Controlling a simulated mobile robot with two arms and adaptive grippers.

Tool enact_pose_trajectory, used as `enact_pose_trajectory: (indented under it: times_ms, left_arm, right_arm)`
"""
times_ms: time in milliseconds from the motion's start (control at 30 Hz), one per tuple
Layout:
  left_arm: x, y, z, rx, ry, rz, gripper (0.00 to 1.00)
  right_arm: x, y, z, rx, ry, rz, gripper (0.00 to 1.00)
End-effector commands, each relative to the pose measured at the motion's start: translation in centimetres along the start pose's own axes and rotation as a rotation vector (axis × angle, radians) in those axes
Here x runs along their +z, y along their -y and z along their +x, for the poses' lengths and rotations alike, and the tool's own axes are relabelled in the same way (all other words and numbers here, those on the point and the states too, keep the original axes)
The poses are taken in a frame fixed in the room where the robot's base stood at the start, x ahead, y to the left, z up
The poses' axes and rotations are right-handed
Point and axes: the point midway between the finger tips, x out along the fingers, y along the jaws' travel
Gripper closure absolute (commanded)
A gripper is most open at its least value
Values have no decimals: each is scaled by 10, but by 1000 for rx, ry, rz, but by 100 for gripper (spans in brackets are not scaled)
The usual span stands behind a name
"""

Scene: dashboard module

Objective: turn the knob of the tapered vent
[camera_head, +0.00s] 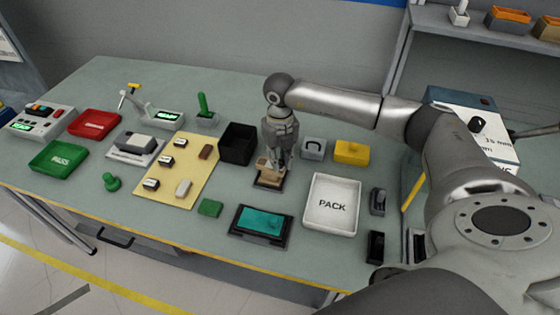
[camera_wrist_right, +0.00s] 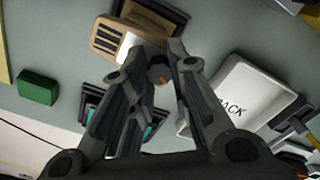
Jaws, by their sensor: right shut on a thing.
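The vent (camera_head: 268,177) is a small tan slatted part on a dark base, near the middle of the bench. Its tan slatted face also shows at the top of the right wrist view (camera_wrist_right: 110,38). My right gripper (camera_head: 276,168) comes down over it from above and partly hides it. In the wrist view its fingertips (camera_wrist_right: 160,60) are closed in on a small grey round knob (camera_wrist_right: 158,73) with an orange mark, beside the slats. How far the knob is turned I cannot tell. My left gripper is not in view.
A black bin (camera_head: 237,142) stands close left of my right gripper. A grey block (camera_head: 313,148) and a yellow block (camera_head: 351,152) are to its right. The white PACK tray (camera_head: 332,204) and a teal-screened device (camera_head: 260,225) are nearer the front. A yellow mat (camera_head: 178,198) holds several small parts.

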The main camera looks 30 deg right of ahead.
Motion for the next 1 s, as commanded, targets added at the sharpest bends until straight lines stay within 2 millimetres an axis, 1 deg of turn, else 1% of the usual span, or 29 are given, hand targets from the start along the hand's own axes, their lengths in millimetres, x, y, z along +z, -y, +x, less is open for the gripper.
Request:
enact_pose_trajectory:
  times_ms: [33,200,600,800,1000]
  left_arm:
    - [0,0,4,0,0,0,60]
    - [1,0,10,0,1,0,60]
    - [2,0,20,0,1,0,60]
    - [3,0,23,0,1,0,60]
    - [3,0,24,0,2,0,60]
  right_arm:
    - [0,0,2,0,0,42,100]
    - [0,0,2,1,0,203,100]
    - [0,0,1,1,1,576,100]
    - [0,0,0,0,0,732,100]
    - [0,0,0,0,0,842,100]
